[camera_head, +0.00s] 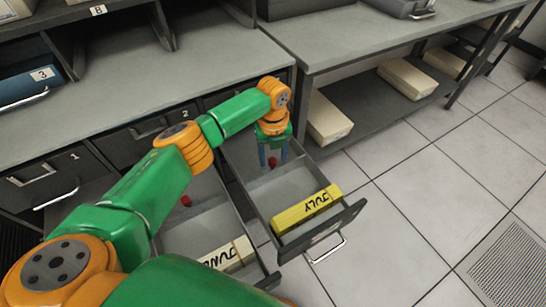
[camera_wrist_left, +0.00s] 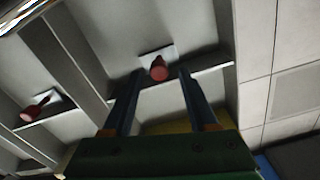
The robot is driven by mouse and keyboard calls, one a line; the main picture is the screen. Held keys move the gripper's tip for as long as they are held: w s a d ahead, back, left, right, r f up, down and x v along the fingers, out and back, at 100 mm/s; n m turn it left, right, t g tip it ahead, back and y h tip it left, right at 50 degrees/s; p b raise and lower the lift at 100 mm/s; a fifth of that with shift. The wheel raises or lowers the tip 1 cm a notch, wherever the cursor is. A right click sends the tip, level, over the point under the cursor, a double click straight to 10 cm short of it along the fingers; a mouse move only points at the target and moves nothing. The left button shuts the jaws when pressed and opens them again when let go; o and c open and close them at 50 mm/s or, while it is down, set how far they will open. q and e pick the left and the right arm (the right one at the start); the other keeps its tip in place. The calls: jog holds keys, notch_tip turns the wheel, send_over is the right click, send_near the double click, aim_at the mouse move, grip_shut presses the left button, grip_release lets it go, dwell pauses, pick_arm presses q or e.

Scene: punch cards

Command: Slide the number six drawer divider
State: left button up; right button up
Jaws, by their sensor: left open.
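No number six label is readable. In the JULY drawer (camera_head: 262,206), a divider with a red knob (camera_head: 272,162) stands behind the block. My left gripper (camera_head: 273,163) is open, its blue fingers pointing down at this knob. In the left wrist view the knob (camera_wrist_left: 159,68) appears between the fingertips (camera_wrist_left: 159,74), with no clear contact. The divider's plate (camera_wrist_left: 200,80) is partly hidden by the fingers. My right gripper is out of view.
Closed drawers labelled 1 (camera_head: 45,178) and 2 (camera_head: 150,130) are at left. Cream boxes (camera_head: 327,119) lie on a low shelf. Tiled floor (camera_head: 400,225) is clear at right.

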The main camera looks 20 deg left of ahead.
aim_at(273, 161)
pick_arm(q)
notch_tip(273, 161, up, 6)
jog(key=shift+r, duration=0.1)
dwell(0.4)
